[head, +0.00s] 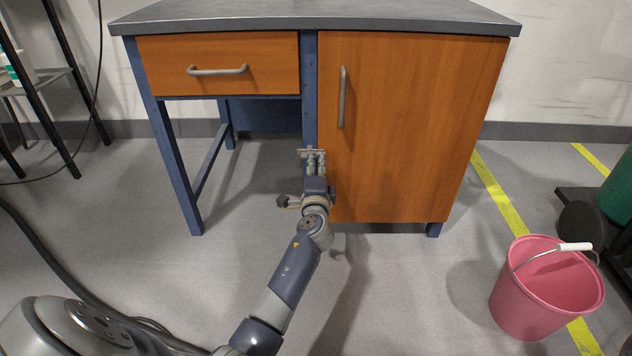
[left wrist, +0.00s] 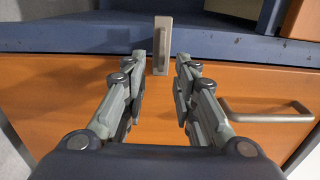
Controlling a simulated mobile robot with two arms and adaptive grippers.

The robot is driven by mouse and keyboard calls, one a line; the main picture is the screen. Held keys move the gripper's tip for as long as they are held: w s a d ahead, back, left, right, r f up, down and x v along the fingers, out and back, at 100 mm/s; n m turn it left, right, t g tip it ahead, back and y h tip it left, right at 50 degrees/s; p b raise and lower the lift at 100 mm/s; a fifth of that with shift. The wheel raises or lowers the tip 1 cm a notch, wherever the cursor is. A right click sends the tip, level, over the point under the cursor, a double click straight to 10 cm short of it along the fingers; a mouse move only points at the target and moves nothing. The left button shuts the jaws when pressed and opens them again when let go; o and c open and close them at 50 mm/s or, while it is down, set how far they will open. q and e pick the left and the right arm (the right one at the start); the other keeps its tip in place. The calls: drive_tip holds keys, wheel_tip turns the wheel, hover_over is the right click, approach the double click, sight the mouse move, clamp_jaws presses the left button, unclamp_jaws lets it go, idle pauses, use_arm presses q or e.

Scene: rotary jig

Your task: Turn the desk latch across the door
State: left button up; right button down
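The desk latch (left wrist: 162,45) is a small grey plate with a raised grip bar. It lies crosswise over the blue post (left wrist: 90,40), with one end over the edge of the orange door (left wrist: 70,100). In the head view the latch (head: 303,153) looks level, partly hidden by my gripper. The door (head: 410,130) looks closed, with a grey upright handle (head: 342,97). My left gripper (head: 315,160) is at the latch. In the left wrist view its fingers are apart, and the latch shows between and beyond the fingertips; contact cannot be told. My right gripper is out of view.
A closed drawer (head: 220,66) with a grey handle is left of the post, with open space under it. A pink bucket (head: 540,295) stands on the floor at right. A dark shelf rack (head: 60,90) is at far left. Floor before the desk is clear.

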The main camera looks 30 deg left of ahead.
use_arm(q)
drive_tip(key=v, duration=0.9)
drive_tip(key=shift+s+d, duration=0.25)
drive_tip(key=shift+s, duration=0.1)
